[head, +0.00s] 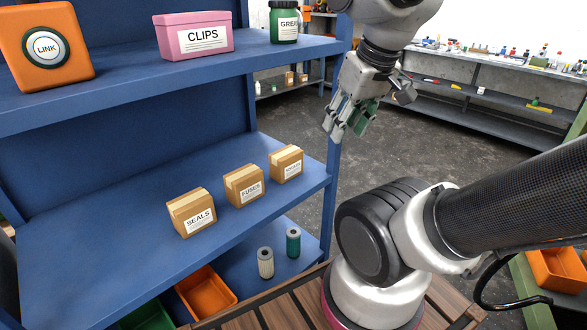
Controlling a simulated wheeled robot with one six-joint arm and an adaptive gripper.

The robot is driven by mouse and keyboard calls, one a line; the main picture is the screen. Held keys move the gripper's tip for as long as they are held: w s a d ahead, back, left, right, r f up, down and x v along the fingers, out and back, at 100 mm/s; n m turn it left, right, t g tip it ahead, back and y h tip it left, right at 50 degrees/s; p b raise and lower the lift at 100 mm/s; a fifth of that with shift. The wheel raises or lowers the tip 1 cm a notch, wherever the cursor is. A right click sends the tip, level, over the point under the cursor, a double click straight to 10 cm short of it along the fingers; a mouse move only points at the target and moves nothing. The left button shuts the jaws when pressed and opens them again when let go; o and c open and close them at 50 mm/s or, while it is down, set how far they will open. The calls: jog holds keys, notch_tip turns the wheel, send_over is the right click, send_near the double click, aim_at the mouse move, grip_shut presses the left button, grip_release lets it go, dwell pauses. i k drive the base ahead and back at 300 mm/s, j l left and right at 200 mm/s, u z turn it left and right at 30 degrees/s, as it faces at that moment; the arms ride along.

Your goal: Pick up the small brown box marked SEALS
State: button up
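The small brown box marked SEALS (192,213) stands on the middle shelf of the blue rack, the leftmost and nearest of three similar brown boxes. Its white label faces me and nothing covers it. My gripper (343,132) hangs in the air to the right of the rack, above and to the right of the box, clear of the shelf. It points downward and nothing shows in it. I cannot tell from this angle how far apart its fingers are.
Brown boxes marked FUSES (244,187) and another (287,164) stand right of SEALS. The upper shelf (130,85) overhangs, holding a pink CLIPS box (194,36). The rack's right post (334,150) is near my gripper. Two small cylinders (265,262) stand lower. The shelf left of SEALS is bare.

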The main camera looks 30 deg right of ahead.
aim_at(191, 213)
jog(key=k+j+z, duration=0.1)
jog(key=k+j, duration=0.85)
jog(key=k, duration=0.05)
